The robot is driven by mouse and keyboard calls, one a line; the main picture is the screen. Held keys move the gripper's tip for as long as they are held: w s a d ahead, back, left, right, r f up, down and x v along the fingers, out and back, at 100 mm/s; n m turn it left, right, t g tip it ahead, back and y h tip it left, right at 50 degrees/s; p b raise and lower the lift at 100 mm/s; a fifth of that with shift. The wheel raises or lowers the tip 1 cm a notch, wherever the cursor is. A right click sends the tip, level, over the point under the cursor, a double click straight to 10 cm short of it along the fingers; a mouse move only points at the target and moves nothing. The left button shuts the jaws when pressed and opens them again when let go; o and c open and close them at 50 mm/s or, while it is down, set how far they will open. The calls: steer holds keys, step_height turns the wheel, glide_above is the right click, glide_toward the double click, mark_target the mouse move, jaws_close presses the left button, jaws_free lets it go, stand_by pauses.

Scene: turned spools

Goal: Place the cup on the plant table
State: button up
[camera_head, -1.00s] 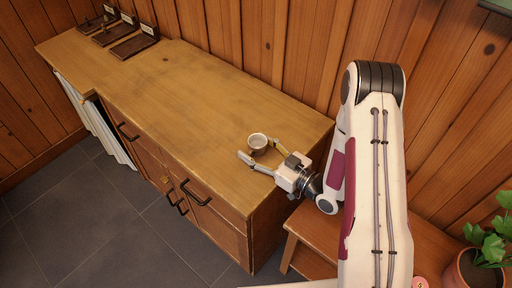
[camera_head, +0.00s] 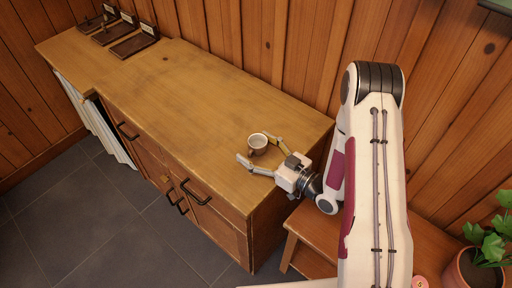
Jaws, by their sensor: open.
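My gripper (camera_head: 259,154) is open, with one finger on each side of the cup, at counter height. I cannot tell whether a finger touches the cup. The plant table (camera_head: 432,246) is a lower wooden table at the bottom right, partly hidden behind my arm. A potted plant (camera_head: 474,268) stands on its right end.
Several dark wooden stands (camera_head: 133,45) with small labels sit at the counter's far left end. A wood-plank wall runs behind the counter. A small pink object (camera_head: 420,282) lies near the plant pot. The middle of the counter is clear.

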mark_target(263, 151)
steer(key=shift+d, duration=0.1)
steer(key=shift+v, duration=0.9)
steer(key=v, duration=0.3)
steer(key=shift+d+r, duration=0.1)
steer(key=shift+r, duration=0.15)
steer(key=shift+v, duration=1.3)
steer(key=shift+s, duration=0.1)
